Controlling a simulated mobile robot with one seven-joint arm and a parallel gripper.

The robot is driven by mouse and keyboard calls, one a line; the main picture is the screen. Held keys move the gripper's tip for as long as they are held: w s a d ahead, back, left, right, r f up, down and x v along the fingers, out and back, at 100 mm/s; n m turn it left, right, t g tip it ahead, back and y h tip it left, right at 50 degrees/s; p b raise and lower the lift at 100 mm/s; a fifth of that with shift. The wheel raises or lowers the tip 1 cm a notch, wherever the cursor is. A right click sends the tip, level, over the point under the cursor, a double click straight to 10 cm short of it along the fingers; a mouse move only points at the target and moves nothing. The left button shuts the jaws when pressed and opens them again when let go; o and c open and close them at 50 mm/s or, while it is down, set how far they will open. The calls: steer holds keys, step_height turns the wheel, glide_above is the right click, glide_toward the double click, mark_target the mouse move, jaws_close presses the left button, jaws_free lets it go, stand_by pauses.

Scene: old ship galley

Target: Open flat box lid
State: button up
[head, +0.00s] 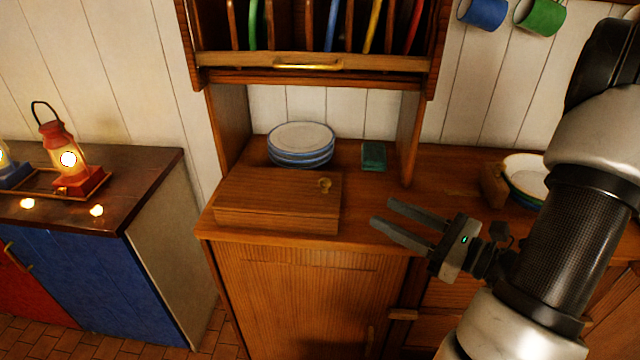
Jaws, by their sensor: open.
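The flat wooden box (262,201) sits on the wooden counter, near its left front corner.
A stack of blue-rimmed plates (300,146) stands behind the box, with a small green block (373,156) beside it. Bowls (526,178) stand at the right. A plate rack (312,50) overhangs the counter. A lit red lantern (69,158) stands on the left cabinet.

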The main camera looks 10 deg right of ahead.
mark_target(326, 180)
steer(key=shift+w+d, duration=0.1)
steer(key=shift+w, duration=0.1)
steer(key=b+x, duration=0.1)
steer(key=x, duration=1.6)
steer(key=shift+f, duration=0.1)
steer(key=shift+d, duration=0.1)
jaws_close()
